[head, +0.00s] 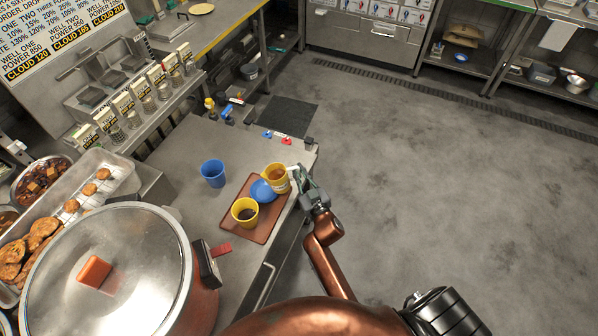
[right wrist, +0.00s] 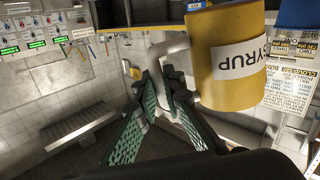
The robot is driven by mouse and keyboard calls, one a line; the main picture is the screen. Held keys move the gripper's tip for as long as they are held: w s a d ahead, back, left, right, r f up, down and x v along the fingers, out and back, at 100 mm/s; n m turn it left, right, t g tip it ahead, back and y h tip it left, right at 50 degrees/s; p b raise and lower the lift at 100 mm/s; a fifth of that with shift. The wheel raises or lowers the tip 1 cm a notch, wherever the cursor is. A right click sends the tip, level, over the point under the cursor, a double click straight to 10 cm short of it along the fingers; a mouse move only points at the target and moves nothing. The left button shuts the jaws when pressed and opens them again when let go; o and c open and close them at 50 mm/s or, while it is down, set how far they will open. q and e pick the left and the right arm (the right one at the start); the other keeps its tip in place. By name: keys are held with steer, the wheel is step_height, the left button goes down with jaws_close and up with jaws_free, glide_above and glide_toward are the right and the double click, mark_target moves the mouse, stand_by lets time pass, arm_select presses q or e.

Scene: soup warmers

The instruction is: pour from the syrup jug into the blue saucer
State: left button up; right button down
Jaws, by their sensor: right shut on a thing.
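The syrup jug (head: 276,176) is a yellow cup with brown liquid inside and a white handle. My right gripper (head: 303,186) is shut on its handle from the right. In the right wrist view the jug (right wrist: 226,58) carries a white SYRUP label that reads upside down, and the green fingers (right wrist: 168,100) close around the handle. The blue saucer (head: 260,192) lies on the brown tray (head: 262,232), just left of and below the jug in the head view, partly covered by it. I cannot tell the jug's exact height. My left gripper is not in view.
A yellow cup (head: 243,218) with dark liquid stands on the tray close to the saucer. A blue cup (head: 212,174) stands left of the tray. A large lidded pot (head: 110,270) is at lower left. Small clips and bottles lie at the counter's far end.

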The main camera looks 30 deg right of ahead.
steer(key=shift+r+p, duration=0.25)
steer(key=shift+p, duration=0.1)
steer(key=shift+r+n+p, duration=0.15)
steer(key=shift+n+p, duration=0.15)
steer(key=shift+p, duration=0.05)
steer(key=shift+r, duration=0.1)
steer(key=shift+r+p, duration=0.1)
steer(key=shift+p, duration=0.25)
steer(key=shift+n, duration=0.3)
steer(key=shift+r+p, duration=0.15)
steer(key=shift+p, duration=0.15)
